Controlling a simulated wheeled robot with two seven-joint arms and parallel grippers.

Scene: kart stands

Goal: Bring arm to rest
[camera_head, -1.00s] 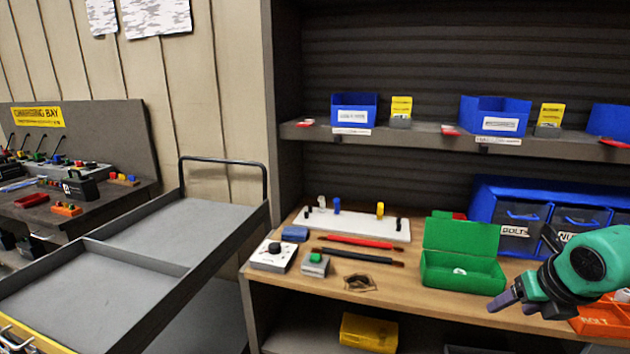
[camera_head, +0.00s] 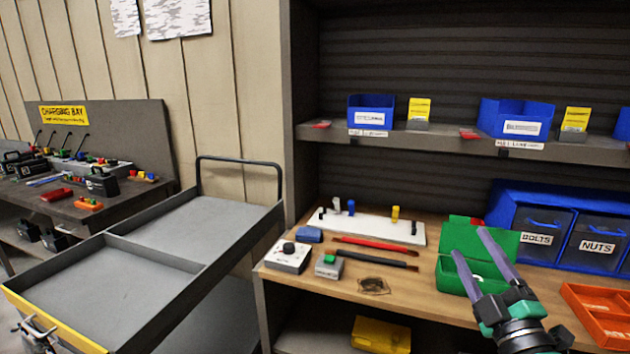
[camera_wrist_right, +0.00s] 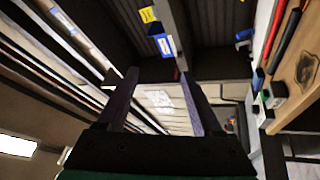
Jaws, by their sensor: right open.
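My right gripper (camera_head: 472,262) shows at the lower right of the head view. Its two purple fingers are spread apart and point up and slightly left, with nothing between them. In the picture they overlap the green box (camera_head: 456,240) on the workbench. In the right wrist view the fingers of the right gripper (camera_wrist_right: 160,95) are also apart and empty, with the shelving and the panelled wall beyond. My left gripper is not in either view.
The workbench (camera_head: 330,290) holds a white board (camera_head: 370,228), a red rod (camera_head: 375,245), and an orange bin (camera_head: 595,300). Blue drawers (camera_head: 530,225) stand behind. A shelf (camera_head: 430,142) with blue bins runs above. A grey cart (camera_head: 130,285) with empty trays stands left.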

